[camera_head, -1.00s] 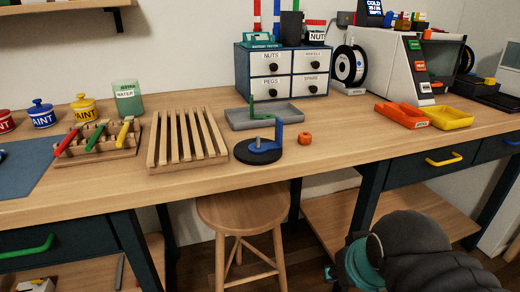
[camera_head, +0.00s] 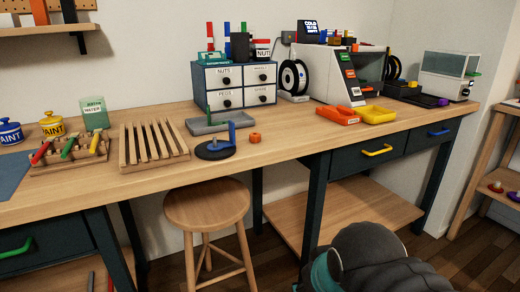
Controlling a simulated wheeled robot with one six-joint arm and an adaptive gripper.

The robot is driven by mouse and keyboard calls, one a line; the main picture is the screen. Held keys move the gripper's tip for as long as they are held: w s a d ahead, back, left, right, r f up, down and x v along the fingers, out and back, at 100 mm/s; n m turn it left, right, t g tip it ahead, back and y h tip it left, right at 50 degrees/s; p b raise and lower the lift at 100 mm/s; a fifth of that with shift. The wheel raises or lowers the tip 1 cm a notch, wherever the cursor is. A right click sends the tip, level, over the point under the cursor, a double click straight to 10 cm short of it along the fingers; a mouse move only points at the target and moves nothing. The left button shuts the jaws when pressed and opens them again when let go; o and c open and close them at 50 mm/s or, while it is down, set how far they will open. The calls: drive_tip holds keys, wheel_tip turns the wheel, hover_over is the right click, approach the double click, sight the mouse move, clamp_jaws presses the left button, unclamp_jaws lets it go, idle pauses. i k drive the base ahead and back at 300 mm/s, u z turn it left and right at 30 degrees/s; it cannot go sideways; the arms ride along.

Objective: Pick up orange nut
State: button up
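The orange nut (camera_head: 255,137) lies on the wooden workbench (camera_head: 290,140), to the right of a round black base with a blue upright (camera_head: 217,148). Nothing touches it that I can see. My arm shows as a dark, ribbed shape with a teal part at the bottom right, below the bench front. My gripper's fingers are not visible, so its opening does not show.
A grey tray (camera_head: 207,128), a slatted wooden rack (camera_head: 152,152) and a drawer cabinet (camera_head: 236,88) stand near the nut. Orange (camera_head: 336,117) and yellow (camera_head: 374,115) trays sit to the right. A stool (camera_head: 207,203) stands in front of the bench.

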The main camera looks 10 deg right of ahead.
sight(255, 138)
drive_tip(key=z, duration=1.15)
drive_tip(key=i, duration=0.65)
drive_tip(key=u, duration=0.65)
